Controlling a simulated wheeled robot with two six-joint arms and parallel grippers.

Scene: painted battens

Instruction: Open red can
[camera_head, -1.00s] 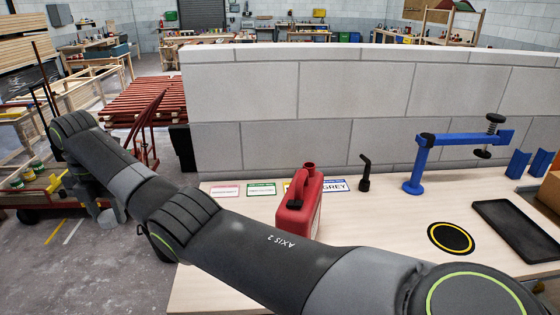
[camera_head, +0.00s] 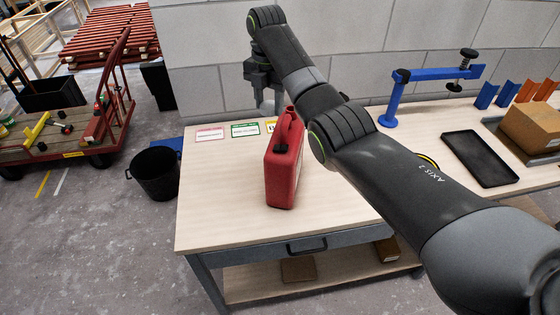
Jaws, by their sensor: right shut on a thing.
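The red can (camera_head: 284,172) stands upright on the pale wooden workbench, with its narrow red neck (camera_head: 290,111) at the top. I cannot tell whether the neck is capped. My right arm crosses from the lower right, and my right gripper (camera_head: 269,108) points down just left of and partly behind the top of the can. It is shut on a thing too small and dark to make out. Whether its fingers touch the can is unclear. My left gripper is not in view.
Label cards, one green-edged (camera_head: 245,130), lie behind the can. A blue clamp stand (camera_head: 392,100), black tray (camera_head: 478,158) and cardboard box (camera_head: 532,127) are to the right. A black bin (camera_head: 157,174) stands on the floor left of the workbench (camera_head: 215,210). The front left bench top is clear.

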